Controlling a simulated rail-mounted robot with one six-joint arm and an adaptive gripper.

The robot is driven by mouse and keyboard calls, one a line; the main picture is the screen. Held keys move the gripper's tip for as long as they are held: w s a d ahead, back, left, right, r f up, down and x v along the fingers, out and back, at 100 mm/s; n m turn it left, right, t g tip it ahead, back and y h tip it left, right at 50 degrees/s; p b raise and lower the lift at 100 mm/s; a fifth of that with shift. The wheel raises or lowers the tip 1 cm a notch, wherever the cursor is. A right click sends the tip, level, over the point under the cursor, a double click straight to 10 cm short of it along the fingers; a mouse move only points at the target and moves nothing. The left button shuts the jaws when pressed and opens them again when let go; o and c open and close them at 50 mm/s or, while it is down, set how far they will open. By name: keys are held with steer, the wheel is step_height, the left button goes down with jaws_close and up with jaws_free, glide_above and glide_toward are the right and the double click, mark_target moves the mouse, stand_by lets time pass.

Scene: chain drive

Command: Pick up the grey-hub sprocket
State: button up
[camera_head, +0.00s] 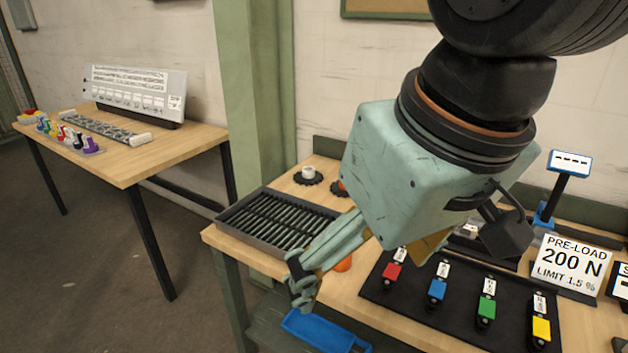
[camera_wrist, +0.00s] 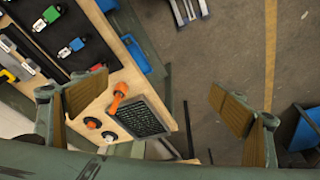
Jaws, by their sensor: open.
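A dark toothed sprocket with a pale grey-white hub (camera_head: 308,174) lies on the workbench behind the roller tray. It also shows in the wrist view (camera_wrist: 110,136), low and left of centre. A second sprocket with an orange hub (camera_head: 340,187) lies beside it, partly hidden by my arm in the head view; in the wrist view it sits just up and left of the pale-hub one. My gripper (camera_head: 301,281) is open and empty, above the bench's front edge, forward of both sprockets. In the wrist view its fingers (camera_wrist: 158,103) are wide apart, with nothing between them.
The dark roller tray (camera_head: 232,222) stands beside the sprockets. An orange tool (camera_wrist: 119,95) lies near it. A black mat (camera_head: 460,315) holds coloured blocks at the right. A blue bin (camera_head: 318,332) is below the front edge. Another table (camera_head: 160,150) stands left.

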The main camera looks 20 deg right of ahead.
steer(key=w+d+r+m+g+p, duration=0.1)
steer(key=w+d+r+m+p, duration=0.2)
steer(key=w, duration=0.6)
steer(key=w+d+r+m+p, duration=0.1)
steer(key=w+d+r+m, duration=0.2)
steer(key=w, duration=0.6)
steer(key=w+d+m+g+p, duration=0.1)
steer(key=w+d+m+p, duration=0.1)
steer(key=w+d, duration=0.5)
steer(key=w+d+m+p, duration=0.2)
steer(key=w+d, duration=0.2)
steer(key=w, duration=0.6)
steer(key=w+d+f+m+g+p, duration=0.1)
steer(key=w+d+f+m+p, duration=0.2)
steer(key=w+d, duration=0.4)
steer(key=w+d+f+m+p, duration=0.1)
steer(key=w+d+f+m, duration=0.1)
steer(key=w+d+f, duration=0.5)
steer(key=w+d+f+m+p, duration=0.2)
steer(key=d+f, duration=0.5)
steer(key=d, duration=0.2)
steer(key=w+d+f+m+g+p, duration=0.1)
steer(key=w+d+f+m+p, duration=0.1)
steer(key=d+f, duration=0.5)
steer(key=shift+d+f+m, duration=0.2)
steer(key=shift+d+m, duration=0.5)
steer(key=shift+d, duration=0.35)
steer(key=shift+s+f, duration=0.1)
steer(key=shift+f, duration=0.1)
